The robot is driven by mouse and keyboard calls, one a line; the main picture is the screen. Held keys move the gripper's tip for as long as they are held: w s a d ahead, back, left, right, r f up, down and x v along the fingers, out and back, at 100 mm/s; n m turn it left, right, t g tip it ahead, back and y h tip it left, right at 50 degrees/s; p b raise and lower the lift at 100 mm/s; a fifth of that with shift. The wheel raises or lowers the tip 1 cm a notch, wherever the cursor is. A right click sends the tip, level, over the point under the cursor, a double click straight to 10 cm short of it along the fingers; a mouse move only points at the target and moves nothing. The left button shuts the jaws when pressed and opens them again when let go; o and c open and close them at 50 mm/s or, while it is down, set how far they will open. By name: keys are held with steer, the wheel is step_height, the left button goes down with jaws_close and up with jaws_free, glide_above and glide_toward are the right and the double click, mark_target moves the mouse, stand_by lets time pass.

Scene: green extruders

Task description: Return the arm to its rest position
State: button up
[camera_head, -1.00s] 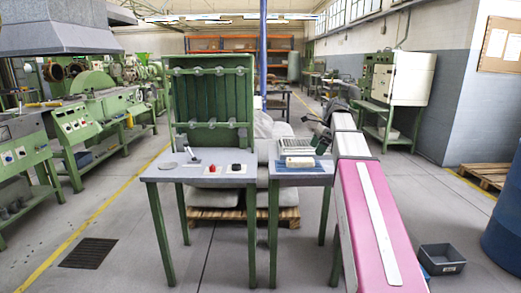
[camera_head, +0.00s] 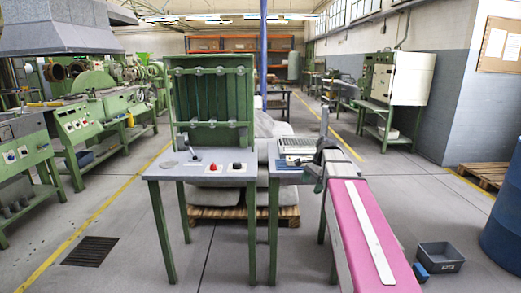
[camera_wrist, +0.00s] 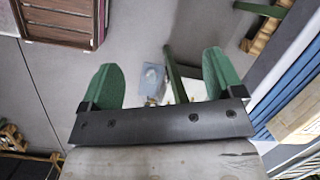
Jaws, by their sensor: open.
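My gripper (camera_wrist: 158,72) shows in the wrist view with its two green fingers spread wide apart. Nothing is held between them. Grey floor and a green table leg (camera_wrist: 180,75) show beyond the fingers. In the head view my pink and grey arm (camera_head: 368,225) comes in from the bottom right. Its dark far end (camera_head: 325,158) is at the right edge of the small right-hand table (camera_head: 285,178). The fingers are not clear in the head view.
The left green-legged table (camera_head: 215,172) carries a red button (camera_head: 212,167) and small parts before a green rack (camera_head: 212,100). A grey bin (camera_head: 440,257) and a blue drum (camera_head: 503,215) stand right of my arm. The floor between is clear.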

steer(key=s+a+f+n+h, duration=0.1)
steer(key=s+f+n, duration=0.5)
steer(key=f, duration=0.5)
steer(key=s+a+f+n+h, duration=0.1)
steer(key=s+f+n+h, duration=0.1)
steer(key=s+f+n, duration=0.4)
steer(key=s+f, duration=0.5)
steer(key=f, duration=0.1)
steer(key=shift+a+n, duration=0.3)
steer(key=shift+a, duration=0.05)
steer(key=shift+s, duration=0.1)
